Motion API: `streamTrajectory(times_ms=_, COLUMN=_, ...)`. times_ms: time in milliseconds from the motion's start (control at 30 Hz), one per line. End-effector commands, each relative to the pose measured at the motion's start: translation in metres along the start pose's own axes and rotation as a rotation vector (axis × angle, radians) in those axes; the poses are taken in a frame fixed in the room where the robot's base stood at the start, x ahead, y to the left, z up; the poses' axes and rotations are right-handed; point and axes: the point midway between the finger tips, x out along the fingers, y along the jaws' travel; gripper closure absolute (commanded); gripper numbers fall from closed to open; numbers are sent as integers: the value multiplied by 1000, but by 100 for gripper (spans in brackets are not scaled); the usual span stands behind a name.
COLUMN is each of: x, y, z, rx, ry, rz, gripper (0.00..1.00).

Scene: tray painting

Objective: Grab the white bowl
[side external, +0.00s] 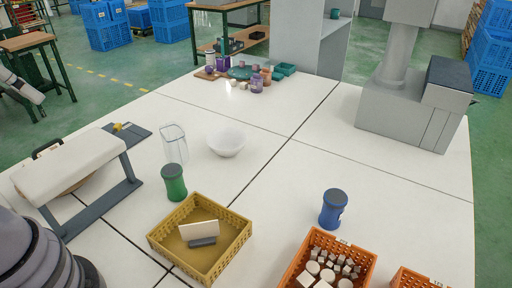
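The white bowl (227,147) stands upright on the white table (290,190), a little left of the middle of the side external view. It looks empty, and nothing touches it. A clear pitcher-like container (174,145) stands just to its left. My gripper is not in view, so its opening and its distance from the bowl cannot be told.
A green-lidded jar (174,183) and a yellow basket (155,240) stand in front of the bowl. A blue jar (333,209) and an orange basket (367,273) are front right. A white-topped stand (75,165) is left. Table right of the bowl is clear.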

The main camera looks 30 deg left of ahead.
Motion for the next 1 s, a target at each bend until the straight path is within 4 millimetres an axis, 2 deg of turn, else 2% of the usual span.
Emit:
streamTrajectory(times_ms=67, x=3, y=0, z=-8, rx=5, ry=6, rz=1, gripper=65)
streamTrajectory(times_ms=133, x=10, y=1, z=-25, rx=16, ry=22, rz=2, gripper=65)
streamTrajectory(times_ms=267, x=40, y=3, z=-79, rx=52, ry=84, rz=5, gripper=65)
streamTrajectory(times_ms=400, x=91, y=7, z=-146, rx=100, ry=178, rz=6, gripper=65)
streamTrajectory(times_ms=467, x=116, y=10, z=-171, rx=122, ry=219, rz=5, gripper=65)
streamTrajectory(times_ms=600, x=182, y=16, z=-218, rx=169, ry=317, rz=0, gripper=65)
streamTrajectory(times_ms=700, x=234, y=21, z=-240, rx=202, ry=384, rz=-6, gripper=65)
streamTrajectory(times_ms=800, x=287, y=26, z=-253, rx=234, ry=455, rz=-15, gripper=65)
streamTrajectory(times_ms=900, x=340, y=31, z=-255, rx=266, ry=523, rz=-25, gripper=65)
streamTrajectory(times_ms=1000, x=386, y=35, z=-248, rx=295, ry=587, rz=-36, gripper=65)
